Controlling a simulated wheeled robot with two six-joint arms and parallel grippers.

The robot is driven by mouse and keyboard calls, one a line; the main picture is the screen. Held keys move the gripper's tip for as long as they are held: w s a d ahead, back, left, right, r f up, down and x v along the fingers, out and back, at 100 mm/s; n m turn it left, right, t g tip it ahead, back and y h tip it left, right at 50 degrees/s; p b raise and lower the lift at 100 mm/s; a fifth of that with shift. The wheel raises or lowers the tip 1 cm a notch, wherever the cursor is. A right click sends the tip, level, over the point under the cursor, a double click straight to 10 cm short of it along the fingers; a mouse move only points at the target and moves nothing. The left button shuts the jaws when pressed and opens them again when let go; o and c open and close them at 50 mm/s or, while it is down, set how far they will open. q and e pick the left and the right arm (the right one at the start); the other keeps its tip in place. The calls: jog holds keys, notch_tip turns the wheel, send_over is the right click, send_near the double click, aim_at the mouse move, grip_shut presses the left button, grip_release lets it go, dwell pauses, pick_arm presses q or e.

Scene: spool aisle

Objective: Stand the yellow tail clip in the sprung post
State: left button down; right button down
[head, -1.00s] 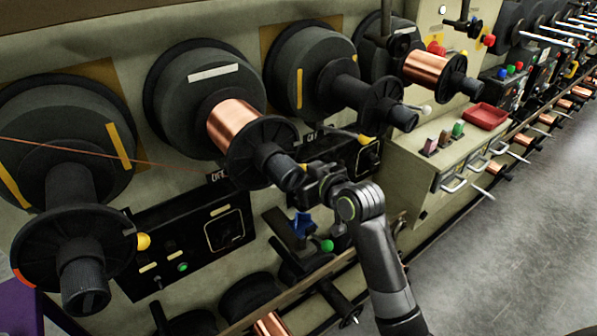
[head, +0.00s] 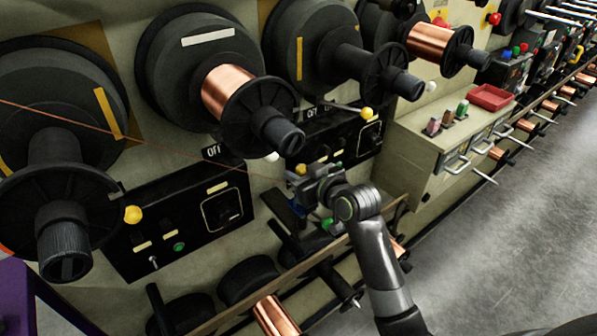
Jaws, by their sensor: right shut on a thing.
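My right gripper (head: 303,182) is in front of the machine face, just below the middle spool's black end knob. It is shut on a small piece with a yellow tip (head: 301,169), which looks like the yellow tail clip; the jaws hide most of it. A thin copper wire (head: 190,150) runs from the left edge toward this gripper. Just below the jaws is a blue part (head: 297,208) on a dark bracket, partly covered by the gripper. I cannot tell whether this is the sprung post, or whether the clip touches it. My left gripper is not in view.
A copper-wound spool (head: 228,92) sticks out above the gripper. Yellow-knobbed levers (head: 133,214) (head: 368,112) project from black control panels. A rail with lower spools runs beneath. A red tray (head: 491,97) sits on the cabinet at right. The grey floor at right is clear.

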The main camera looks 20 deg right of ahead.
jog(key=c, duration=1.1)
grip_release()
jog(key=shift+s, duration=0.1)
